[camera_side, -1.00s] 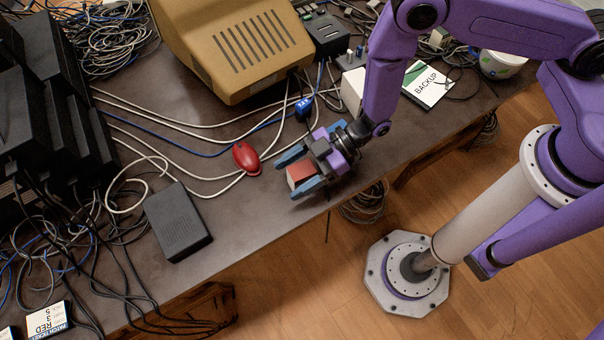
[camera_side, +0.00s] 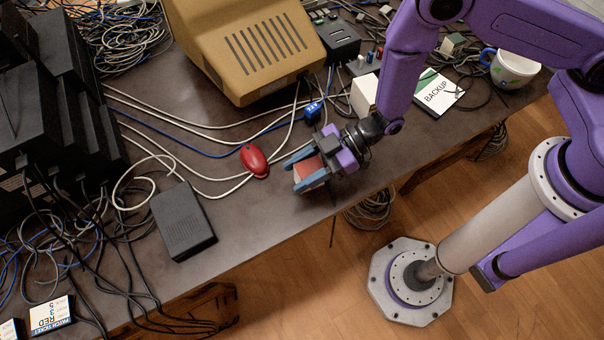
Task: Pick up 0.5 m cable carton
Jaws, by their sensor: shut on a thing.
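A small carton (camera_side: 308,169) with a red top and a pale end is near the front edge of the table, in the middle of the side view. I cannot read any label on it, so its cable length does not show. My gripper (camera_side: 307,170) reaches in from the right and is shut on this carton, with one blue-grey finger along each long side. The fingers hide the carton's sides and part of its bottom. I cannot tell whether it touches the table.
A red mouse (camera_side: 254,160) lies just left of the carton, with a black box (camera_side: 182,221) farther left. A beige monitor (camera_side: 245,45) stands behind. A white block (camera_side: 364,95) and a BACKUP card (camera_side: 438,92) are at the back right. Loose cables cross the table.

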